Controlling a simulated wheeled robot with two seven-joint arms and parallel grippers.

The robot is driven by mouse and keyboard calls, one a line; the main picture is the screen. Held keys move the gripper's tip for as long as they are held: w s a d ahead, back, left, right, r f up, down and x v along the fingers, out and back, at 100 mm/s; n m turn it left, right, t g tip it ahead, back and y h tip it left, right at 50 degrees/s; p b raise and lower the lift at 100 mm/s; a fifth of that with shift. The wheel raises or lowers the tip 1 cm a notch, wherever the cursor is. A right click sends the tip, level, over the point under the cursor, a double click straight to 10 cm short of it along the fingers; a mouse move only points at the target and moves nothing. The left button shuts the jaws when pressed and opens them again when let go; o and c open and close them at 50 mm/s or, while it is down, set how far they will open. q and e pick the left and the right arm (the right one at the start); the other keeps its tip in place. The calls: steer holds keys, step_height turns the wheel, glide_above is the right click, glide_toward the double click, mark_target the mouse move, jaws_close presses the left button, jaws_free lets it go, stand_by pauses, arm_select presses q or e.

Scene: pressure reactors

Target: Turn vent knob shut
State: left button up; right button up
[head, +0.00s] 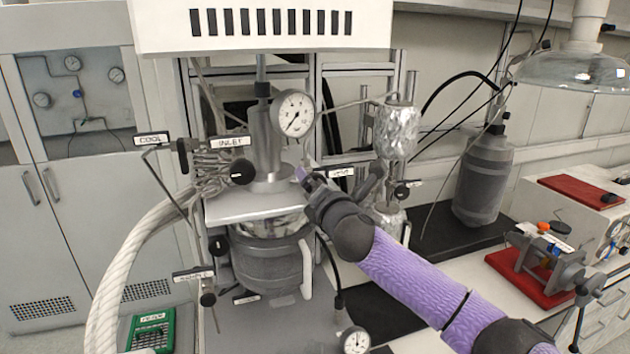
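The pressure reactor (270,262) stands in the middle, with a metal head, a round pressure gauge (294,113) and valves on both sides. My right arm reaches in from the lower right. Its gripper (301,173) is at the right side of the reactor head, just below the gauge. A small white label (341,172), too small to read surely, sits right beside the gripper. No vent knob can be made out there; the gripper and wrist may cover it. Whether the fingers are open, shut or touching a knob cannot be told. My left gripper is not in view.
Black knobs (242,172) sit left of the head, near the INLET label (232,141) and COOL label (151,139). A thick pale hose (125,262) curves down at left. A foil-wrapped vessel (397,132) stands close right of the gripper. A red-based vise (540,265) is at right.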

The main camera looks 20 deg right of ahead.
steer(key=shift+w, duration=0.5)
steer(key=c, duration=1.3)
